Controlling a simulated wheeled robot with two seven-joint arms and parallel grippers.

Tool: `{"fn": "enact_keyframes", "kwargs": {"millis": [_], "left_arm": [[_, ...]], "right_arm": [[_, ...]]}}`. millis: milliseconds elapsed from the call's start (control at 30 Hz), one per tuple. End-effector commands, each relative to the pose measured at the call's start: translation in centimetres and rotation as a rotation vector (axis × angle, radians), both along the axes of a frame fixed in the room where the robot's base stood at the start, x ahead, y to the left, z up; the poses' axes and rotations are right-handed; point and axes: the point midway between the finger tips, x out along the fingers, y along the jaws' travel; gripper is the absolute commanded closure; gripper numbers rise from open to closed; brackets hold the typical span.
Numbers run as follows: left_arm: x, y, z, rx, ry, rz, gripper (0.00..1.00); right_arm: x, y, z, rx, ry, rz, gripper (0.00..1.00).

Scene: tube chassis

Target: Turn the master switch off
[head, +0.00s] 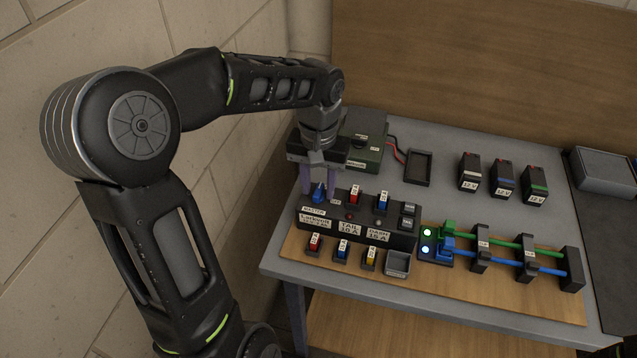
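The dark control panel (361,229) stands at the left of the table, with a label reading MASTER at its left end. A blue master switch (319,194) sticks up just behind that label. My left gripper (319,191) points down over it, its two purple fingers spread apart, one on each side of the blue switch. I cannot tell whether either finger touches it. A red switch (354,194) and another blue switch (382,202) sit farther right on the panel. My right gripper is not in view.
Two lamps glow on a block (432,242) right of the panel, where green and blue tubes run through black holders. Small coloured fuses and a grey tray (397,263) lie in front. A green box (364,140), a black tray (418,167) and three batteries (503,180) stand behind.

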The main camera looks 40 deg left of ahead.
Motion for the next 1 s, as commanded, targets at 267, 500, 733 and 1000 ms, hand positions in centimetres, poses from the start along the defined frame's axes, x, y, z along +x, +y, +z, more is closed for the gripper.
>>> {"fn": "enact_keyframes", "kwargs": {"millis": [267,500,733,1000], "left_arm": [[0.01,-0.01,0.04,0.000,0.000,0.000,0.82],[0.01,-0.01,0.05,0.000,0.000,0.000,1.00],[0.01,-0.01,0.06,0.000,0.000,0.000,1.00],[0.02,-0.02,0.07,0.000,0.000,-0.008,1.00]], "right_arm": [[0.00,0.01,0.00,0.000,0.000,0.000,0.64],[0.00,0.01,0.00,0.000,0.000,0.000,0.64],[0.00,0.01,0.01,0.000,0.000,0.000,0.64],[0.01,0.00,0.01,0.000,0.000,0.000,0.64]]}}
